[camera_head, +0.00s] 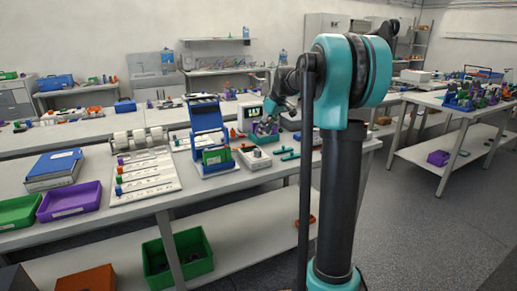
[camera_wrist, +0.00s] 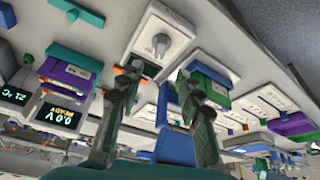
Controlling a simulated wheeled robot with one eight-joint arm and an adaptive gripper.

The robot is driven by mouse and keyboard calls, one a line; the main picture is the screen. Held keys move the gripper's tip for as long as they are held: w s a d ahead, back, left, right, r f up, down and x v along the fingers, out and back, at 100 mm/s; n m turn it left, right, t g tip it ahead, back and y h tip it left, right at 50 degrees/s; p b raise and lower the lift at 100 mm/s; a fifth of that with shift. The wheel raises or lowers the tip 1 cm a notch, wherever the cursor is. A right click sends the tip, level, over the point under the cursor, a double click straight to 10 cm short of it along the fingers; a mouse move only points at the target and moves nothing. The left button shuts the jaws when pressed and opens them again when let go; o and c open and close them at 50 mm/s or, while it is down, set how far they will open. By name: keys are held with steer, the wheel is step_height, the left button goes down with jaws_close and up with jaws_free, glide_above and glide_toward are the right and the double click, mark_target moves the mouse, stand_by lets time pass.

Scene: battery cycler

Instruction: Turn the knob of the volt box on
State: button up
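The volt box (camera_wrist: 178,32) is a white box with a round grey knob (camera_wrist: 161,45) on its face, at the upper middle of the wrist view. A white box that looks like the same one (camera_head: 255,158) stands on the bench in the head view. My gripper (camera_wrist: 157,88) is open, its two dark fingers apart with nothing held between them. The knob appears beyond the fingertips, roughly in line with the gap and not touched. In the head view my gripper is small and partly hidden among the bench items.
A dark display (camera_wrist: 62,112) reads 0.0V READY, beside a purple and teal block (camera_wrist: 68,72). A blue stand (camera_head: 207,125) with a green board is left of the box. Teal bars (camera_head: 289,153) lie at its right. Trays (camera_head: 70,200) sit at the bench's left.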

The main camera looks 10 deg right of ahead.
mark_target(258, 150)
steer(key=x, duration=1)
steer(key=shift+s+f, duration=0.1)
steer(key=shift+f, duration=0.05)
steer(key=shift+c, duration=0.5)
jaws_close()
